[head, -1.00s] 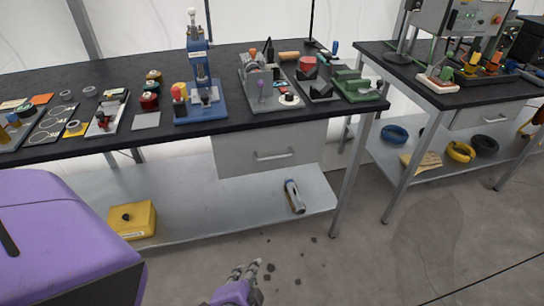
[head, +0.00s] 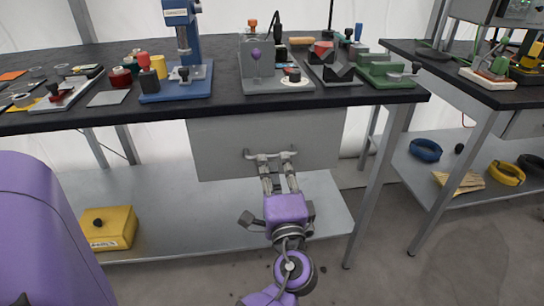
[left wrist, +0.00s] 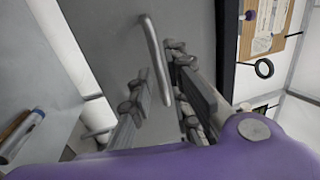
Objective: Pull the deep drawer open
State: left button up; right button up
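The deep drawer (head: 220,150) is a plain grey front hung under the black worktop, and it looks closed. Its metal bar handle (head: 270,155) is partly covered by my left gripper (head: 271,157) in the head view. In the left wrist view the handle (left wrist: 156,50) runs between the two spread fingers of the left gripper (left wrist: 160,82), with gaps showing on both sides. The fingers are open at the handle; I cannot tell whether any fingertip touches the drawer front. My right gripper is not in view.
The black worktop (head: 300,107) above holds a blue press (head: 178,80) and several fixtures. A lower grey shelf (head: 180,215) carries a yellow box (head: 108,228) at the left. A table leg (head: 378,190) stands right of the drawer. The floor in front is clear.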

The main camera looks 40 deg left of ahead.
aim_at(272, 156)
pick_arm(q)
jog(key=shift+x, duration=1.95)
grip_shut()
